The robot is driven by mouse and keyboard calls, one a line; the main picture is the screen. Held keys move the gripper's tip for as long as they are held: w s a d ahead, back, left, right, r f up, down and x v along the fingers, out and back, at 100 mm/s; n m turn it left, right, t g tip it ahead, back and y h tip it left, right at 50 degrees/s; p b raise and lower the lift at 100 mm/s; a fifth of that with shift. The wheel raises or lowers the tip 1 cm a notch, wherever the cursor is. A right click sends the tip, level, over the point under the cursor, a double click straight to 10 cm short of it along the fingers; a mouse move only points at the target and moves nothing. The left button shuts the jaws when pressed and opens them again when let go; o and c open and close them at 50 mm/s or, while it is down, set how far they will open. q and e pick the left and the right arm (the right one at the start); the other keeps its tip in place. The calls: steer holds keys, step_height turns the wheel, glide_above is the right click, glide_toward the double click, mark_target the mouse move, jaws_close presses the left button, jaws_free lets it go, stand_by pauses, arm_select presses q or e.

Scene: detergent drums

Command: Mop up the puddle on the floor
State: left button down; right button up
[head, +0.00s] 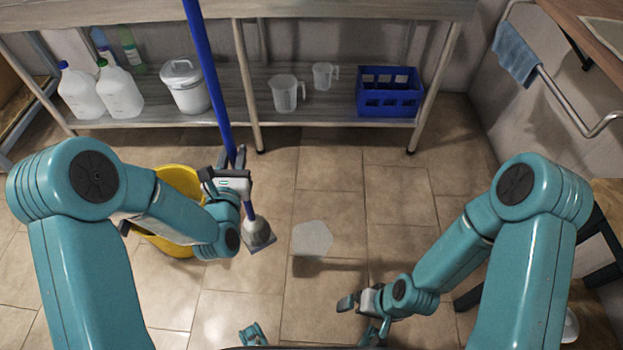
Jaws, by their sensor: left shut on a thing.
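A pale, roughly round puddle (312,238) lies on the tiled floor near the middle of the head view. A mop with a long blue handle (212,80) and a grey-white head (258,234) stands just left of the puddle, its head low by the floor and apart from the puddle in the picture. Whether the head touches the floor is hard to tell. My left gripper (236,160) is shut on the blue handle, above the mop head. My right gripper (347,303) is low, in front of and right of the puddle; it holds nothing I can see, and its finger gap is unclear.
A yellow bucket (180,183) stands behind my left arm, partly hidden. A shelf (240,82) at the back holds white jugs (120,92), a lidded white bucket (186,88), clear measuring jugs (286,94) and a blue crate (388,108). A blue cloth (515,54) hangs on a right-hand rail. Floor right of the puddle is clear.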

arm_select(q)
steer(key=w+d+f+b, duration=0.4)
steer(key=d+f+b, duration=0.2)
steer(key=f, duration=0.3)
steer(key=w+d+f+b, duration=0.3)
steer(key=d+f+b, duration=0.2)
steer(key=f, duration=0.4)
steer(key=w+d+f+h+b, duration=0.1)
steer(key=w+d+f+b, duration=0.3)
steer(key=d+f+b, duration=0.2)
steer(key=shift+w+d+f+m+b, duration=0.35)
steer(key=shift+f+b, duration=0.4)
steer(key=shift+f, duration=0.65)
arm_select(e)
steer(key=w+d+f+t, duration=0.1)
steer(key=w+f, duration=0.2)
steer(key=f, duration=0.6)
steer(key=w+d+f+t, duration=0.1)
steer(key=w+f, duration=0.2)
steer(key=f, duration=0.7)
steer(key=shift+h, duration=0.3)
arm_select(q)
steer(key=shift+f, duration=0.3)
steer(key=c, duration=0.8)
jaws_free()
steer(key=shift+s+a+f, duration=0.1)
steer(key=shift+s+f, duration=0.05)
arm_select(e)
steer(key=shift+s, duration=0.1)
